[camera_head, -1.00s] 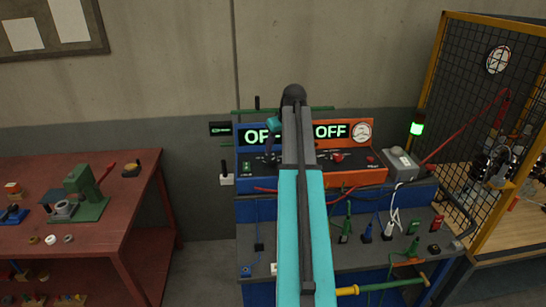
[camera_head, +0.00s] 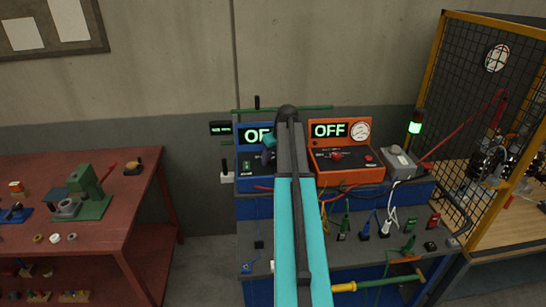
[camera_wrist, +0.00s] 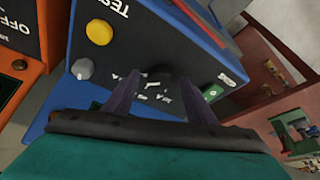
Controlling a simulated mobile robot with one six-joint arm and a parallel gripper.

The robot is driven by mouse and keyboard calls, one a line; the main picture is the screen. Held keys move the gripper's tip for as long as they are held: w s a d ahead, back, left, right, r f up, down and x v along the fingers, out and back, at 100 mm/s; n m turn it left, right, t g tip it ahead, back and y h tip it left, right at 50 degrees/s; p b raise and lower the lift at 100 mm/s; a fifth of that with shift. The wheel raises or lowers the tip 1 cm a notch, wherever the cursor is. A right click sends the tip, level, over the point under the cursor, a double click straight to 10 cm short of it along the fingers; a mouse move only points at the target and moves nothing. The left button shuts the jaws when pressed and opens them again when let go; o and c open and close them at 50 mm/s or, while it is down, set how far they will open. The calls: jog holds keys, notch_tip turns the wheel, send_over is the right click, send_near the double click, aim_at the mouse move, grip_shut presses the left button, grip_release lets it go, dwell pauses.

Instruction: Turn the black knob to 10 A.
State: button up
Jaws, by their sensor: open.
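A blue bench unit (camera_head: 245,192) stands on the bench in the head view, its green display (camera_head: 257,135) reading "OF" with the rest hidden by my arm. In the wrist view its blue-edged dark panel (camera_wrist: 110,55) shows a yellow button, a grey knob and white dial markings (camera_wrist: 152,90). The black knob (camera_wrist: 165,72) shows as a dark shape at that dial, between and just beyond the fingertips; its pointer direction cannot be read. My gripper (camera_wrist: 162,79) is open in front of it, and contact cannot be told. In the head view my arm hides the knob.
An orange unit (camera_head: 345,178) with an "OFF" display, a red knob and a gauge stands right beside the blue one. A grey box (camera_head: 398,161), a green-lit beacon (camera_head: 415,128) and a mesh cage stand further right. Cables and plugs clutter the lower shelf. A red table (camera_head: 100,180) is at left.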

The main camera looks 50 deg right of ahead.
jog(key=c, duration=1)
jog(key=shift+c, duration=0.2)
jog(key=shift+d+f+b, duration=0.1)
jog(key=shift+b, duration=0.2)
jog(key=n+b, duration=0.1)
jog(key=n+y+b, duration=0.1)
jog(key=n+b, duration=0.1)
jog(key=n, duration=0.1)
jog(key=shift+d+f+y, duration=0.1)
jog(key=shift+d+y, duration=0.15)
jog(key=shift+y, duration=0.05)
jog(key=n+y+b, duration=0.1)
jog(key=n, duration=0.1)
jog(key=n+b, duration=0.2)
jog(key=shift+w+d+y+b, duration=0.15)
jog(key=shift+y+b, duration=0.15)
jog(key=shift+y, duration=0.1)
jog(key=n+g+b, duration=0.1)
jog(key=n, duration=0.2)
jog(key=n+y+b, duration=0.1)
jog(key=n+b, duration=0.1)
jog(key=shift+w+d+n+g+y, duration=0.2)
jog(key=shift+n+g+y, duration=0.1)
jog(key=shift+n+g, duration=0.1)
jog(key=shift+n+g+b, duration=0.7)
jog(key=shift+n+b, duration=0.55)
jog(key=shift+n, duration=0.75)
jog(key=shift+a, duration=0.1)
